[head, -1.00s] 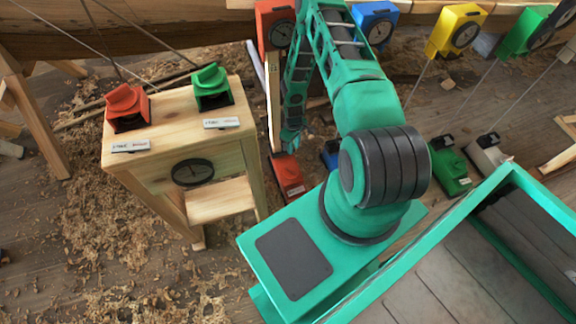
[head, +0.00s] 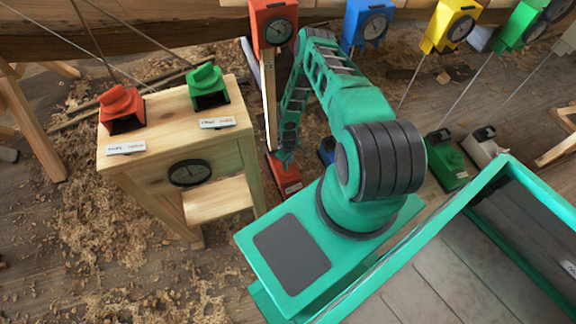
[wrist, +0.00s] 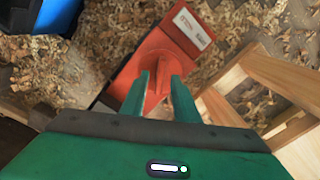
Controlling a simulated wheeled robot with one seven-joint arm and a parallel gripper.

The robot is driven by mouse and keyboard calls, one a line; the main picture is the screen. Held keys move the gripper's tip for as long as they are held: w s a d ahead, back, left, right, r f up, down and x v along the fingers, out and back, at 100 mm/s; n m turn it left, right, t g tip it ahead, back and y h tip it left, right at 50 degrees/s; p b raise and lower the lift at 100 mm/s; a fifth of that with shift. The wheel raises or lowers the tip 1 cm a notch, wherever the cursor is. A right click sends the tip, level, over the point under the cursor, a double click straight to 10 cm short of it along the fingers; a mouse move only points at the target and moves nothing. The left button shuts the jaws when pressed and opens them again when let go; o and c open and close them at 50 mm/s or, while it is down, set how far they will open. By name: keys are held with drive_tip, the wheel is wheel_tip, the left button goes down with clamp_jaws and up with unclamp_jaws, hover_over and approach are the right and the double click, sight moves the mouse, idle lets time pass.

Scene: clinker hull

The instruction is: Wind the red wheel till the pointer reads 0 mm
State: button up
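A red housing with a red ridged wheel (wrist: 155,88) on top fills the middle of the wrist view. The red unit (head: 288,180) also shows on the floor in the head view, partly hidden by my arm. My gripper (wrist: 160,76) is open, with one green finger on each side of the wheel's ridge; contact cannot be told. Above it in the head view, a red gauge (head: 262,36) with a dark round dial hangs by the hull. Its pointer is too small to read.
A wooden bench (head: 165,148) at left carries a red unit (head: 122,105) and a green unit (head: 208,86). Blue (head: 349,28) and yellow (head: 438,32) gauges hang to the right. In the wrist view, a wooden frame (wrist: 265,75) stands close on the right.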

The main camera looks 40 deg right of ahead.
drive_tip(key=shift+f, duration=0.7)
clamp_jaws()
drive_tip(key=shift+m, duration=0.4)
drive_tip(key=m, duration=0.5)
drive_tip(key=shift+m, duration=2.8)
